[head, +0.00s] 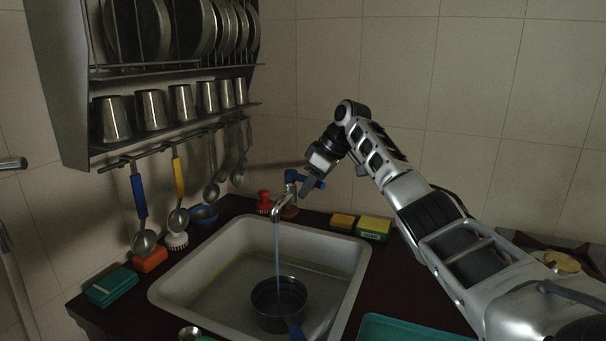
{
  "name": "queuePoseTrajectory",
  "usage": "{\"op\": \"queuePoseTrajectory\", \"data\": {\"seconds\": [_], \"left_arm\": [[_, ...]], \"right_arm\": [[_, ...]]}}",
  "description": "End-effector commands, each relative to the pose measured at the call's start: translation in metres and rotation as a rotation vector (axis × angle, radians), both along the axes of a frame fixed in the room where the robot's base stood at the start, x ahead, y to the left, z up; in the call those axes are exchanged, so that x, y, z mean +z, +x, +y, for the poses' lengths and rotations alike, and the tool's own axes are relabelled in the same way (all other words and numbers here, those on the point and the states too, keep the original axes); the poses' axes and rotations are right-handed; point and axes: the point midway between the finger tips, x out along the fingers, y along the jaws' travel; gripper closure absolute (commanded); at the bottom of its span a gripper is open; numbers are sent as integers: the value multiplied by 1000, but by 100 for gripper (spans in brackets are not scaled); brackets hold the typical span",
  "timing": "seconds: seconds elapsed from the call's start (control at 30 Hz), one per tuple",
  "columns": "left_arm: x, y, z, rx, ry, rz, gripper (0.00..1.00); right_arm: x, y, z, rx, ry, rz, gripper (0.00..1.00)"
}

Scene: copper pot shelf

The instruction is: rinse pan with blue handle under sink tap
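A dark round pan (279,303) with a blue handle (295,331) stands in the sink (200,266). The handle points toward the bottom of the view and is cut off by the picture's edge. The tap (279,207) has its spout over the sink, and a thin stream of water (277,250) falls from it into the pan. My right gripper (306,192) is at the tap's blue lever (314,182), its fingers pointing down. Whether the fingers touch the lever or are open is unclear. My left gripper is out of view.
Ladles and spoons hang under the wall shelf (180,135) with metal cups and plates. Sponges (375,224) lie behind the sink on the right. A green box (112,287) sits left of the sink, and a teal tray (405,330) at the front right.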

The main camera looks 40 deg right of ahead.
Motion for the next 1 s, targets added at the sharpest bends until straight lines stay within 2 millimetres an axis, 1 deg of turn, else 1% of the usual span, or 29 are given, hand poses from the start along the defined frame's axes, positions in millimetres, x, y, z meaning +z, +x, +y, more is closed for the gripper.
{"op": "queuePoseTrajectory", "data": {"seconds": [0.17,0.5,1.0], "left_arm": [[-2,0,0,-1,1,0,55],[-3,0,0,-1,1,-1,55],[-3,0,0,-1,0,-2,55]], "right_arm": [[-1,-1,1,1,0,0,67],[-1,-6,12,0,0,0,67],[0,-6,12,0,0,0,67]]}}
